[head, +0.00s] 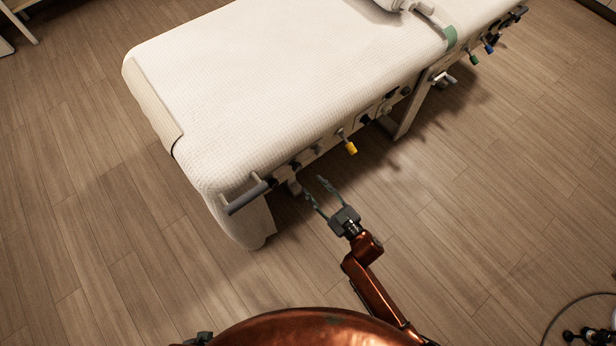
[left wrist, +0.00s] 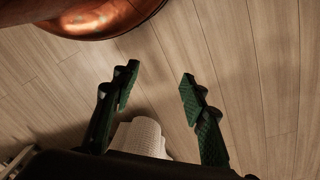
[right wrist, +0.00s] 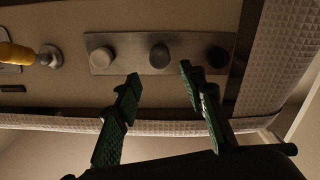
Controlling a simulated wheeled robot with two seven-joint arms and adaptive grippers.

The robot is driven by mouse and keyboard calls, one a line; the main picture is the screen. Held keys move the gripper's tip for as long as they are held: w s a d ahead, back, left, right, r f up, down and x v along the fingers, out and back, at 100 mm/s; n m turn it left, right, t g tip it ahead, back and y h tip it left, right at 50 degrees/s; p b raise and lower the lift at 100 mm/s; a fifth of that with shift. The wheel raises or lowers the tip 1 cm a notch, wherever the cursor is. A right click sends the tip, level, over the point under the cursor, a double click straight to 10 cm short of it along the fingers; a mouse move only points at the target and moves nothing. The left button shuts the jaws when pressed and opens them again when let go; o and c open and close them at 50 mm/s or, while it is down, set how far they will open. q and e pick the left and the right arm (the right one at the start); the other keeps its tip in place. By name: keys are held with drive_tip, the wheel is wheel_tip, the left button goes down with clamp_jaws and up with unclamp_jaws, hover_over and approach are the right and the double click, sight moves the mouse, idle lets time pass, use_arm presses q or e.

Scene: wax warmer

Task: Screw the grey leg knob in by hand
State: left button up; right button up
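My right gripper (head: 315,188) is open and empty beside the long side of the white-covered bed (head: 260,75). In the right wrist view it (right wrist: 160,76) faces a metal plate (right wrist: 131,43) with three round knobs: a light grey one (right wrist: 103,56), a dark grey one (right wrist: 160,55) and a black one (right wrist: 218,57). The dark grey knob lies between the fingertips in the picture, with no visible contact. I cannot tell which is the leg knob.
A yellow-handled lever (head: 350,147) sticks out of the bed's side; it also shows in the right wrist view (right wrist: 17,53). A grey bar handle (head: 248,197) juts out at the near corner. Green and blue fittings (head: 474,59) sit farther along.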

sight(299, 170)
drive_tip(key=shift+b+x, duration=1.8)
drive_tip(key=shift+x, duration=1.8)
use_arm(q)
drive_tip(key=w+d+f+t+h, duration=0.1)
drive_tip(key=w+d+f+t, duration=0.2)
drive_tip(key=w+d+f, duration=0.1)
wheel_tip(299, 170, down, 2)
drive_tip(key=shift+w+d+f, duration=0.1)
drive_tip(key=shift+w+d, duration=0.1)
drive_tip(key=shift+w, duration=0.7)
use_arm(e)
drive_tip(key=shift+w, duration=0.15)
drive_tip(key=shift+a, duration=0.1)
drive_tip(key=shift+c, duration=0.5)
